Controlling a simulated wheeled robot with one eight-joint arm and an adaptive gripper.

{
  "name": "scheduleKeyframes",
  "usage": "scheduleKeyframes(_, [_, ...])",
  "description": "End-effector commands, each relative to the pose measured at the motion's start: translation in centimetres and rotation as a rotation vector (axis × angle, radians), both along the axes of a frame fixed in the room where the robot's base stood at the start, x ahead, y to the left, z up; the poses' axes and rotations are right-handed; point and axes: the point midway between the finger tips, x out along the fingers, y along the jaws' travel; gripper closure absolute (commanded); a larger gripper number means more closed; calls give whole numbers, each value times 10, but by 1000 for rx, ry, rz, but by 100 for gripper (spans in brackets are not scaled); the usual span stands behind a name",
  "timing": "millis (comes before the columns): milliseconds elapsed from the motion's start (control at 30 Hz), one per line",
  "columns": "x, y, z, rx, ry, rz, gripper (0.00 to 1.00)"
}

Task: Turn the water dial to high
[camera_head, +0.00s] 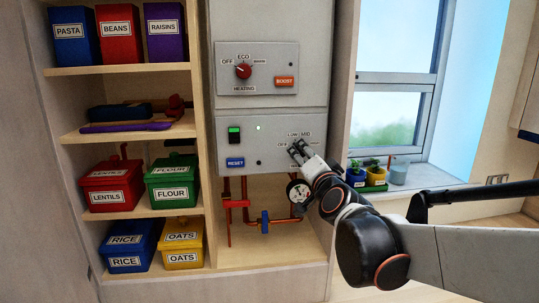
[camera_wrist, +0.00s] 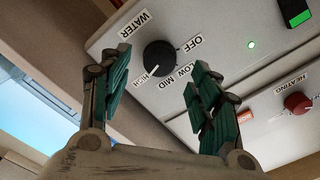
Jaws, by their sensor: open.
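The water dial (camera_wrist: 160,55) is a dark round knob on the lower white panel, with OFF, LOW, MID and HIGH labels around it and a WATER label (camera_wrist: 135,24) beside it. A pale mark shows at its edge on the HIGH side in the wrist view, but I cannot clearly tell its exact setting. My gripper (camera_wrist: 161,62) is open, its green-padded fingers on either side of the dial in that view. I cannot tell whether they touch it.
Above is the heating panel with a red dial (camera_head: 243,71) and BOOST button (camera_head: 285,81). A blue RESET button (camera_head: 235,162) is left on the water panel. Pipes and a gauge (camera_head: 299,190) are below. Shelves with tins stand left; small pots (camera_head: 375,177) stand on the right sill.

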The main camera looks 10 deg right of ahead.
Motion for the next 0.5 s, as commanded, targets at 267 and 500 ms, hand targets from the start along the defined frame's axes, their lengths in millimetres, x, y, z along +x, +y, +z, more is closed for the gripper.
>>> scheduleKeyframes(267, [-47, 0, -1, 0, 0, 0, 43])
scheduleKeyframes(500, [-71, 0, 0, 1, 0, 0, 43])
